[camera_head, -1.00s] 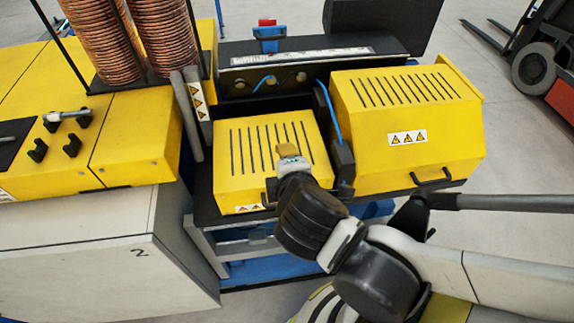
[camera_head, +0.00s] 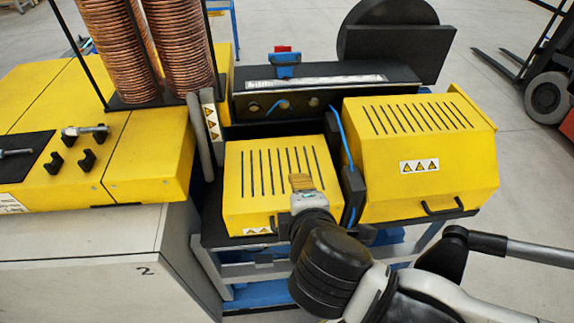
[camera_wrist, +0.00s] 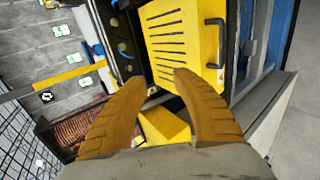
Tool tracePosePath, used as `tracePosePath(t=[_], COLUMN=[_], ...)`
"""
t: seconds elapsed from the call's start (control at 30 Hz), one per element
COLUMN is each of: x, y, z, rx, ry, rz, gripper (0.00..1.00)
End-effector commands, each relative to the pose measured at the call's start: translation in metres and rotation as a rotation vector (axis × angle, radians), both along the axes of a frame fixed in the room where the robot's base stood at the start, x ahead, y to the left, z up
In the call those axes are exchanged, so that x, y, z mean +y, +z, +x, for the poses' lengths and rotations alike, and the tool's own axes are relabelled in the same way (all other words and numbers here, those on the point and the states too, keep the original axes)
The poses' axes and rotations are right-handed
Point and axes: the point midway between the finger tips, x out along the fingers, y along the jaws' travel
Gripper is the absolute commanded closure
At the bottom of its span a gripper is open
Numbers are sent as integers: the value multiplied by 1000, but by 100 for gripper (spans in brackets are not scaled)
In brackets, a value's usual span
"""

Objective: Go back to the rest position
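My gripper (camera_head: 301,182) is in front of the smaller yellow cover (camera_head: 262,200) in the head view, with its orange-brown fingers toward the machine. In the wrist view my gripper (camera_wrist: 164,77) shows two curved fingers spread apart, with nothing held between their tips. The same slotted yellow cover (camera_wrist: 180,42) appears beyond the fingertips, apart from them as far as I can tell. No copper tube is in my gripper.
Coiled copper tube (camera_head: 180,45) stands in tall stacks at the upper left. A larger yellow cover (camera_head: 410,150) is on the right. A grey cabinet (camera_head: 90,255) stands at the lower left. A forklift (camera_head: 545,75) is at the far right, with open floor before it.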

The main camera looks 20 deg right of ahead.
Motion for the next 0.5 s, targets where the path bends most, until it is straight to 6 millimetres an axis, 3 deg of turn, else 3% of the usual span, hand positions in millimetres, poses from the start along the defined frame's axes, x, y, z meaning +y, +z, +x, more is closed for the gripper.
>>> tracePosePath(t=[0.23,0.37,0.5], x=[-4,-18,-34], y=[-9,-47,-93], z=[1,1,2], rx=[13,74,140], ry=[-34,-202,-491], rz=[35,223,554], gripper=[66,66,66])
